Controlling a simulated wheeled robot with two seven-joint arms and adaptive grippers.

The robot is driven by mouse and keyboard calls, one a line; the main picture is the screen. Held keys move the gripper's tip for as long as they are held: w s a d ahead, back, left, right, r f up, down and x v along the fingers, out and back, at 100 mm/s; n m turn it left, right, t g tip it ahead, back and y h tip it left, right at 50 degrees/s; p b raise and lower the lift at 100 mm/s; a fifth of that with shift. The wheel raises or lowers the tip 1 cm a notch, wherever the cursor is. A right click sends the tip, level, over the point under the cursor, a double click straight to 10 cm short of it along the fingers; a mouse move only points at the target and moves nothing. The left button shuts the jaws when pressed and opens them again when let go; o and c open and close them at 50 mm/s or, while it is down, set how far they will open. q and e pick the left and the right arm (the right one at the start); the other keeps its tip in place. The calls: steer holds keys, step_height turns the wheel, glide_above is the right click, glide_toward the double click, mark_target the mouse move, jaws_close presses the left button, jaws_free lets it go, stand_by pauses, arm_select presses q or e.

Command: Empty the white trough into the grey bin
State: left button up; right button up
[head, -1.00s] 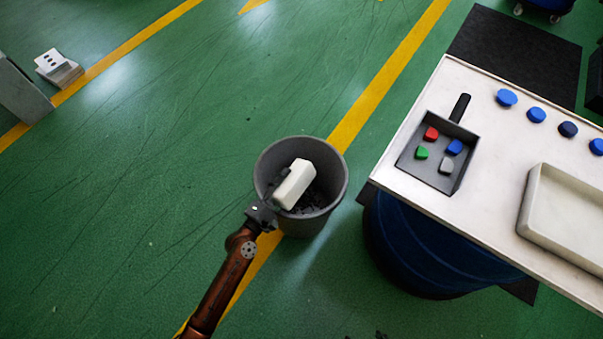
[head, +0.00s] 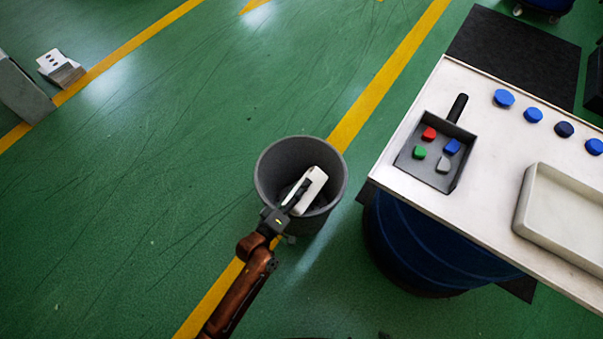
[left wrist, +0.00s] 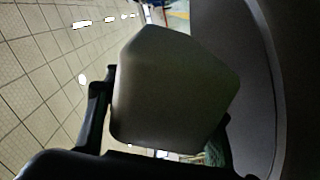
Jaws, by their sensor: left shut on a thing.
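The grey bin (head: 268,172) stands on the green floor, left of the table. My left gripper (head: 297,197) is over the bin and shut on the white trough (head: 312,185), which is tilted inside or just above the bin's mouth. In the left wrist view the trough (left wrist: 175,90) fills the middle between the fingers, and the bin's curved grey wall (left wrist: 235,60) is close on the right. The trough's inside and most of the bin's contents are hidden. My right gripper does not show.
A white table (head: 490,210) at right carries a dark scoop-shaped tray (head: 408,172) with several coloured blocks, a row of blue knobs (head: 534,115) and a pale shallow tray (head: 524,205). A dark blue drum (head: 400,250) stands below the table.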

mark_target(308, 191)
arm_select(q)
steer(key=m, duration=0.1)
steer(key=d+m+p, duration=0.1)
steer(key=m, duration=0.1)
steer(key=s+m+p, duration=0.1)
steer(key=m, duration=0.1)
steer(key=shift+d+r, duration=0.2)
steer(key=shift+r, duration=0.15)
steer(key=shift+s+d+r+m+p, duration=0.5)
steer(key=shift+s+m+p, duration=0.15)
steer(key=shift+m+p, duration=0.2)
steer(key=shift+s+d+f+m, duration=0.4)
steer(key=shift+d+m, duration=0.35)
steer(key=shift+m, duration=0.15)
steer(key=shift+s+d+f+m, duration=0.4)
steer(key=shift+d+m, duration=0.3)
steer(key=shift+m, duration=0.25)
steer(key=shift+s+d+f+m, duration=0.4)
steer(key=shift+d+m, duration=0.35)
steer(key=shift+m, duration=0.15)
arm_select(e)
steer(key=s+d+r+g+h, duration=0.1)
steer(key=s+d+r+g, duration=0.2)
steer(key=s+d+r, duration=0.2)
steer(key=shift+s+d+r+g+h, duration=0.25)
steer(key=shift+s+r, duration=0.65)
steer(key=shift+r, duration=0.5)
